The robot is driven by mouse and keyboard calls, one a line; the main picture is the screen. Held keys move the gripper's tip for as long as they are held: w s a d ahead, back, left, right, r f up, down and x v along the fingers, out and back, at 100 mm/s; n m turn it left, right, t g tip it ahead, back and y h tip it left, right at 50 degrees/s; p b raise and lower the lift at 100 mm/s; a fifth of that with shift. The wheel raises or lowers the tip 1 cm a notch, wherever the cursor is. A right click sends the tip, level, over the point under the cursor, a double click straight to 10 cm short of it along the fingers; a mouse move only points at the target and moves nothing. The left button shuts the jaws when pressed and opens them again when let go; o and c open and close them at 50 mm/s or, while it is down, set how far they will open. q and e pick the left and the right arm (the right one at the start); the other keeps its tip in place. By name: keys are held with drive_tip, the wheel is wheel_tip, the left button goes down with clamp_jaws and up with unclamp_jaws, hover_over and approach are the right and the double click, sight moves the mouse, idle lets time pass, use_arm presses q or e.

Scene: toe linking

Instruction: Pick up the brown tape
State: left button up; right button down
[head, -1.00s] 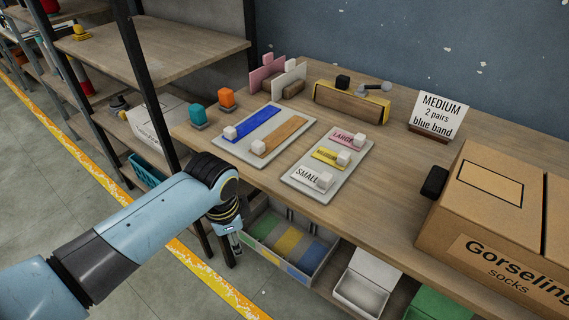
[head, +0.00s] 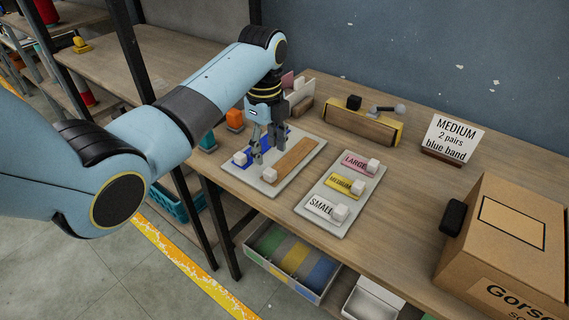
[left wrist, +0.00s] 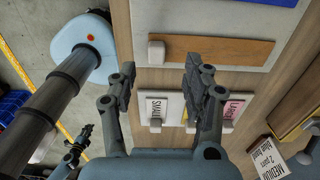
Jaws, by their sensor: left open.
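The brown tape (head: 294,158) is a flat strip with a white cube (head: 270,175) at its near end, lying on the grey board (head: 300,177). The brown tape (left wrist: 225,50) and its white cube (left wrist: 157,50) also show in the left wrist view. My left gripper (head: 264,146) is open and empty, pointing down above the board beside the brown tape, partly hiding the blue tape (head: 283,134). In the left wrist view its fingertips (left wrist: 160,68) are apart, with the cube showing between and beyond them. A dark gripper, seemingly my right one (left wrist: 75,147), shows small at lower left.
A second board (head: 352,218) holds LARGE, MEDIUM and SMALL labels with white cubes. An order card (head: 452,138) and a sock carton (head: 500,230) stand to the right. An orange block (head: 235,118) stands left of the boards. Front bench wood is clear.

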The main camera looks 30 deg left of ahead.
sight(269, 170)
use_arm(q)
drive_tip(key=f, duration=0.6)
drive_tip(key=shift+s+d+f, duration=0.15)
drive_tip(key=shift+s+f, duration=0.1)
drive_tip(key=shift+f, duration=0.05)
clamp_jaws()
